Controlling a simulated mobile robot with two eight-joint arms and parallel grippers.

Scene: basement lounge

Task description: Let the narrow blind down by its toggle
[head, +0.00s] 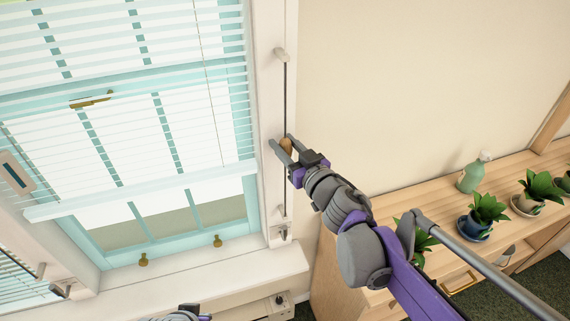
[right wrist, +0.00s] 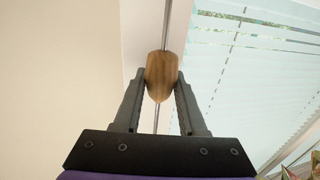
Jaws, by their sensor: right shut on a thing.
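The white slatted blind (head: 200,100) hangs in front of the teal window, with its bottom rail (head: 140,191) above the lower part of the glass. A wooden toggle (head: 287,146) sits on a thin upright cord (head: 285,95) along the white frame to the right of this blind. My right gripper (head: 284,151) is shut on the toggle, and the right wrist view shows a finger on each side of the toggle (right wrist: 161,76). Part of my left arm's end (head: 185,313) shows at the bottom edge, its fingers unclear.
A second blind (head: 20,275) is at the lower left. A wooden sideboard (head: 390,200) on the right carries a green spray bottle (head: 472,176) and potted plants, including one in a blue pot (head: 478,225). The white sill (head: 200,275) is clear. Bare wall lies right of the cord.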

